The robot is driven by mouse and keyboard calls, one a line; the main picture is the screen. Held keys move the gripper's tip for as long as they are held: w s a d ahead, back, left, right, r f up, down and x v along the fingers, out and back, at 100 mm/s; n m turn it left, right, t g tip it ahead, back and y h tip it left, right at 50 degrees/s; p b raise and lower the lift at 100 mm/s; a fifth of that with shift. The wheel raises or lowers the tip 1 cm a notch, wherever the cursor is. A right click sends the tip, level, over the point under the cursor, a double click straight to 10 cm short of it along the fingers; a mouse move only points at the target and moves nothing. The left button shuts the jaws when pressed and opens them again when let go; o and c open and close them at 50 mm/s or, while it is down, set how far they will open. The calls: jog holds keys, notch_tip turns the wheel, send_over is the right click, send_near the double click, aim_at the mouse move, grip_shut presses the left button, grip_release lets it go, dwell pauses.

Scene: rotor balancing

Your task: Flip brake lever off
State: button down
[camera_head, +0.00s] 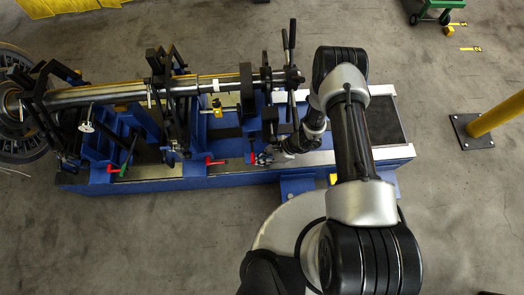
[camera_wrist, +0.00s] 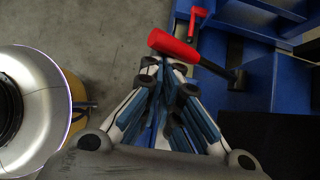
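A brake lever with a red grip (camera_wrist: 172,46) and a black rod shows in the wrist view, just beyond my fingertips. In the head view my gripper (camera_head: 263,158) is small and low at the front side of the blue machine, close beside a red lever (camera_head: 252,157). Fine detail there is unclear.
A second red lever (camera_wrist: 197,18) stands farther off in the wrist view. A long shaft (camera_head: 110,91) lies above. A yellow post (camera_head: 500,115) stands right.

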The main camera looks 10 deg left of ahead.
jog(key=v, duration=1.2)
dwell(0.3)
